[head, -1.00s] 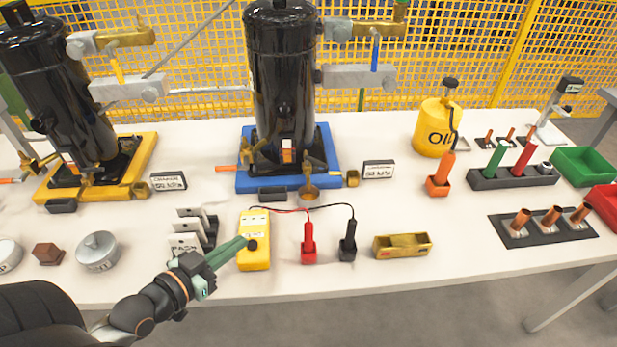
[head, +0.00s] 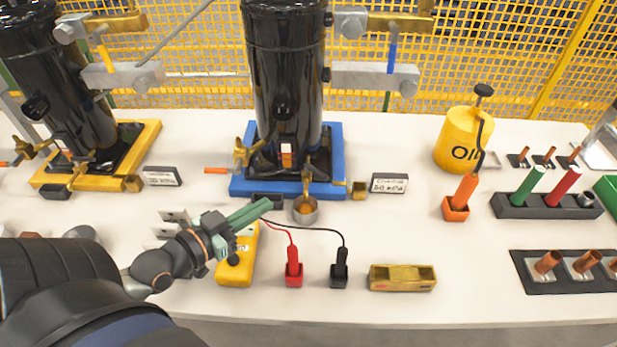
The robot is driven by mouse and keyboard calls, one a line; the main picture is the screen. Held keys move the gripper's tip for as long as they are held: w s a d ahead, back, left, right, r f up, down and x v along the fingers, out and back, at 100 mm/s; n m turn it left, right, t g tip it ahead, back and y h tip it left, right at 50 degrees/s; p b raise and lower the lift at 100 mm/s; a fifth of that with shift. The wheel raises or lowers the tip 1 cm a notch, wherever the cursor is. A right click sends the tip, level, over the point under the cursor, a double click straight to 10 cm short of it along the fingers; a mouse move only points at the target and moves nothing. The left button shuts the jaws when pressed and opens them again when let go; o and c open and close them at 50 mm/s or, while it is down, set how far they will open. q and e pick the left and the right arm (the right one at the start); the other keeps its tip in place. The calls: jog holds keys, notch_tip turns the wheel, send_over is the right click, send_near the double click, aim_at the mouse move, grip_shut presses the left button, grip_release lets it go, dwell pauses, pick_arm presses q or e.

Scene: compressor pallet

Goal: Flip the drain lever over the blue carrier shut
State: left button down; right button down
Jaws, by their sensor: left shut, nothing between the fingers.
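The blue carrier (head: 335,150) holds a tall black compressor (head: 285,85) at the middle of the table. At its front edge a brass drain fitting (head: 307,181) stands upright above a small round cup (head: 305,211). Its lever is too small to tell its position exactly. A brass valve (head: 241,153) with an orange handle (head: 216,170) pointing left sits at the carrier's left side. My left gripper (head: 262,206) is shut and empty, its green fingers pointing right, in front of the carrier and left of the cup. My right gripper is not in view.
Below my left gripper are a yellow meter (head: 236,268) and red (head: 293,275) and black (head: 339,275) probe holders with leads. A yellow carrier (head: 150,140) with another compressor is at left.

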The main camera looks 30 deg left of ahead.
aim_at(317, 173)
pick_arm(q)
jog(key=x, duration=1.4)
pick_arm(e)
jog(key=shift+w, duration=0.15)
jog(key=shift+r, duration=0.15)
